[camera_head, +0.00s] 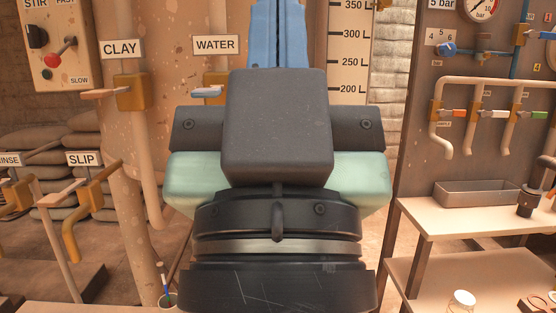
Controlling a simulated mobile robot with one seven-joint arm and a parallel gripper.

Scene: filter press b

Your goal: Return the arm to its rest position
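My gripper (278,125) fills the middle of the view, seen from behind as a dark grey block on a black, ringed wrist. Pale green parts show at both sides of it; I cannot tell whether they belong to it. Its fingertips are hidden, so I cannot see whether it is open or shut or holds anything. A blue upright shape (265,35) with a dark central slot rises above it; I cannot tell what it is.
Taps labelled CLAY (130,92) and WATER (214,84) are behind at left, SLIP (90,196) lower. A dark panel with several small taps (480,115) stands right. Below it, a bench (440,218) holds a metal tray (476,194). A white jar (461,301) sits at lower right.

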